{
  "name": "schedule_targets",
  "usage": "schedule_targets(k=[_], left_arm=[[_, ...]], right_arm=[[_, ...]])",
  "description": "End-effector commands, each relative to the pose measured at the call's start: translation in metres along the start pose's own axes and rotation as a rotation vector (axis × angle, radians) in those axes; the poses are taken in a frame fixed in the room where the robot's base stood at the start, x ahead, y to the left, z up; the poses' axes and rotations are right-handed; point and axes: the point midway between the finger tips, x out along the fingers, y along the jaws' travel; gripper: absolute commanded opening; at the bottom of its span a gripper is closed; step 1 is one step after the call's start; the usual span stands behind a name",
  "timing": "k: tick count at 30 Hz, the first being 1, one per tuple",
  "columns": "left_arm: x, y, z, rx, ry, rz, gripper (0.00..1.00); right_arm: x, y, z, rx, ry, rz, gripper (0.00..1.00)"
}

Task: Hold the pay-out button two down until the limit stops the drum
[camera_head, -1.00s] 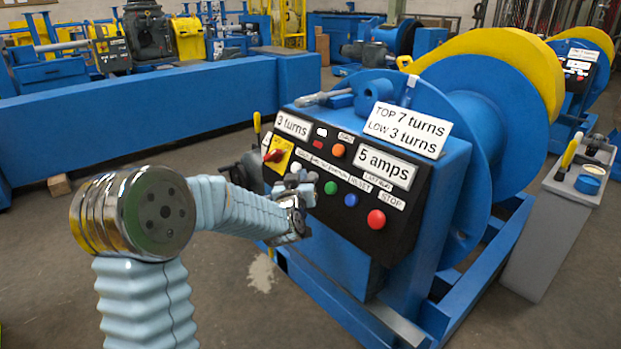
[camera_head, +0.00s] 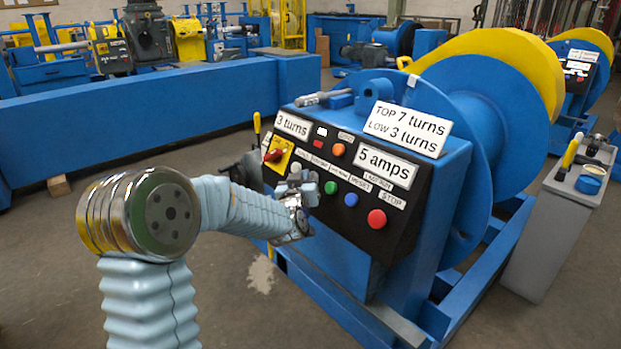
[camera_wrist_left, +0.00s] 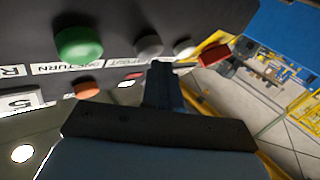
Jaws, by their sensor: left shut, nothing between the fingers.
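The control panel (camera_head: 385,238) is a black sloping face on the blue winch housing. It carries a green button (camera_head: 331,188), a blue button (camera_head: 351,200), a red stop button (camera_head: 377,219) and an orange one (camera_head: 338,150). My left gripper (camera_head: 303,188) is shut and empty at the panel's lower left. In the left wrist view its fingertips (camera_wrist_left: 160,72) are close to a grey button (camera_wrist_left: 148,46), with a white button (camera_wrist_left: 184,47) beside it. I cannot tell whether they touch. The small labels are partly hidden. The blue drum (camera_head: 485,115) stands behind.
The readouts show "3 turns" (camera_head: 292,125) and "5 amps" (camera_head: 387,167). A sign (camera_head: 407,129) reads top 7 turns, low 3 turns. A red and yellow switch (camera_head: 276,154) sits left of my gripper. A grey stand (camera_head: 550,232) is at right.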

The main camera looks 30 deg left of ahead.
Motion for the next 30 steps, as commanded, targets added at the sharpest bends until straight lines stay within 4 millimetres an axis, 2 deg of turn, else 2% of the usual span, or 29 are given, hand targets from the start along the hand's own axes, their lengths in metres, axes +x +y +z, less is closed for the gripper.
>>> schedule_targets(k=[30], left_arm=[[0.006,0.0047,0.0048,0.0,-0.001,0.001,0.0]], right_arm=[[0.0035,0.0013,0.0,0.0,0.0,0.0,0.43]])
